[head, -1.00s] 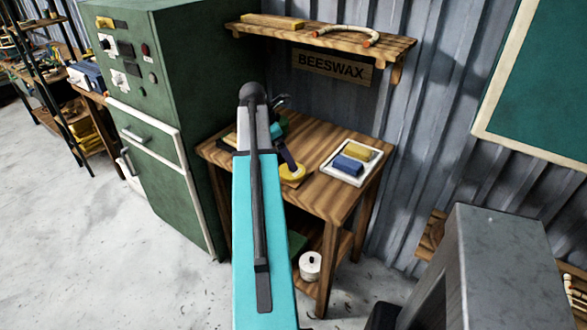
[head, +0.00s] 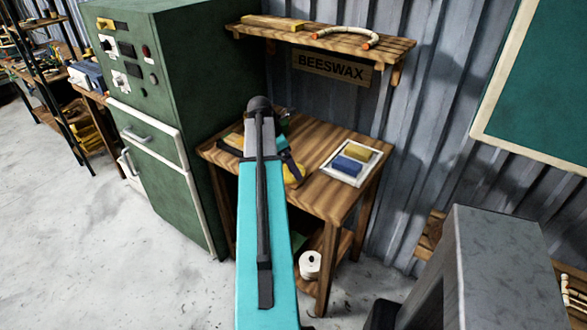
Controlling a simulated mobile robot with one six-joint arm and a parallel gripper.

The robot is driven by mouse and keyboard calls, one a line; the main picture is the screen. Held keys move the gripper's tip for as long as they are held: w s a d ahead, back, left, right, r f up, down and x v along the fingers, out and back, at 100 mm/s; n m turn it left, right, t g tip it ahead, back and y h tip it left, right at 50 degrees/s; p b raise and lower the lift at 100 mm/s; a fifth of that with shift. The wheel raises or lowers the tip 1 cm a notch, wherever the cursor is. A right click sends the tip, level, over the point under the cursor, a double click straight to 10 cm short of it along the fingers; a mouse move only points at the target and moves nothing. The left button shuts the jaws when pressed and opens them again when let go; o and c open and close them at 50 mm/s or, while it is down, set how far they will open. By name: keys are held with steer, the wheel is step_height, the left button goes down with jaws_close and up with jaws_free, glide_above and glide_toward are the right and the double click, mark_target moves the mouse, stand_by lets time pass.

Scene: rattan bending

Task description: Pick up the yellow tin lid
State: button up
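The yellow tin lid (head: 295,177) is at the left part of the small wooden table's top (head: 322,202). My arm covers its left side, and it looks more upright than flat. The dark end of my gripper (head: 290,163) is right at the lid and overlaps it in the picture. The fingertips are too small and too hidden to tell whether they are open or shut on the lid.
A white tray (head: 333,175) with a yellow block (head: 358,152) and a blue block (head: 347,164) lies right of the lid. A wooden shelf (head: 380,48) hangs above the table. A green cabinet (head: 190,110) stands close on the left. A white roll (head: 310,264) sits below.

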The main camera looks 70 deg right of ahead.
steer(key=shift+x, duration=1.15)
steer(key=c, duration=1.1)
steer(key=shift+r, duration=0.25)
steer(key=shift+r+b, duration=0.5)
steer(key=shift+r, duration=0.95)
steer(key=w+a+r+b, duration=0.1)
steer(key=w+a, duration=0.2)
steer(key=a, duration=0.4)
steer(key=w+a+b, duration=0.2)
steer(key=w+a, duration=0.2)
steer(key=a, duration=0.3)
steer(key=shift+a+r, duration=0.15)
steer(key=shift+r, duration=0.2)
